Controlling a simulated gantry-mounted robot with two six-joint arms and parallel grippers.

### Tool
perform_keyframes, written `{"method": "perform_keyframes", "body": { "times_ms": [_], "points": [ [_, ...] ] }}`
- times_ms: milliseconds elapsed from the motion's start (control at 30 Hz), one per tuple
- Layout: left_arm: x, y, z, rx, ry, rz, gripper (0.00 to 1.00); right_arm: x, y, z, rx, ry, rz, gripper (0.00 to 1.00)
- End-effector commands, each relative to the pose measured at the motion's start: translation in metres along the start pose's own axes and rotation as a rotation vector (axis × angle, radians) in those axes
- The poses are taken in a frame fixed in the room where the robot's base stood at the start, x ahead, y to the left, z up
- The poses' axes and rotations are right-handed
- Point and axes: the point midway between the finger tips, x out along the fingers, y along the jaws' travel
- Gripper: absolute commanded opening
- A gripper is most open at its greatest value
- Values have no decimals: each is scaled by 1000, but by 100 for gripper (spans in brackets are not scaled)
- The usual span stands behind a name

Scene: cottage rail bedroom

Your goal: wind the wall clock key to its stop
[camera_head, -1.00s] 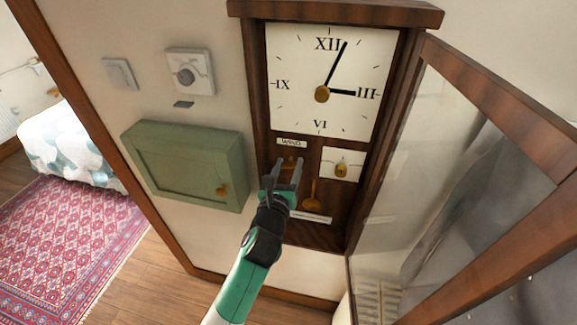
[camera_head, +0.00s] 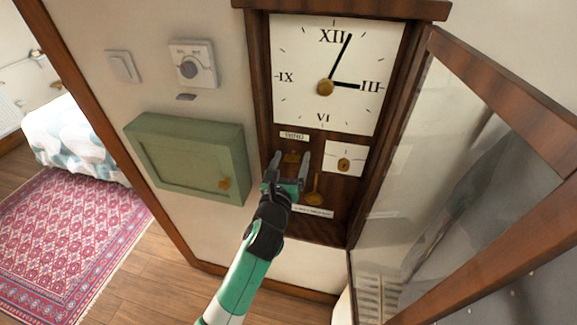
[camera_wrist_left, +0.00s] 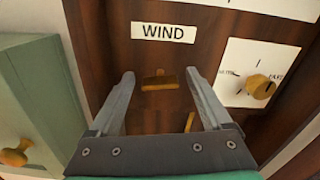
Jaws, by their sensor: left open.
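The wall clock (camera_head: 262,100) hangs on the wall with its glass door (camera_head: 440,170) swung open to the right. The brass winding key (camera_head: 291,157) sits under the WIND label (camera_head: 294,136). In the left wrist view the key (camera_wrist_left: 158,82) shows as a flat brass bar lying about level, between my fingertips but apart from both. My left gripper (camera_head: 289,160) is open and empty in front of the key; it also frames the key in the left wrist view (camera_wrist_left: 162,85). My right gripper is not in view.
A brass knob (camera_head: 344,164) on a white plate is right of the key. The brass pendulum (camera_head: 314,190) hangs just below. A green wall box (camera_head: 185,158) is close on the left. A dial (camera_head: 192,66) and a switch (camera_head: 123,66) are above it.

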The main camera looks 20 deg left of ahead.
Motion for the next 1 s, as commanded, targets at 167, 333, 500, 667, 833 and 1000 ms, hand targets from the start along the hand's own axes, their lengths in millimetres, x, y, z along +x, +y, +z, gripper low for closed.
{"method": "perform_keyframes", "body": {
  "times_ms": [167, 333, 500, 667, 833, 1000],
  "points": [
    [-15, 0, -2, -1, -1, 0, 82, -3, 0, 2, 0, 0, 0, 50],
    [-48, 0, -1, 0, -1, -2, 82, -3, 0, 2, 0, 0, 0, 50],
    [-84, 0, -1, 0, 0, -2, 82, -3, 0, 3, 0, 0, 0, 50],
    [-108, 0, -1, 1, 0, -2, 82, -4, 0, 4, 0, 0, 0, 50],
    [-115, 0, -1, 1, 2, 0, 82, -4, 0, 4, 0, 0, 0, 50],
    [-115, 0, 0, 1, 1, 0, 82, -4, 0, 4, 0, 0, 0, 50]
  ]
}}
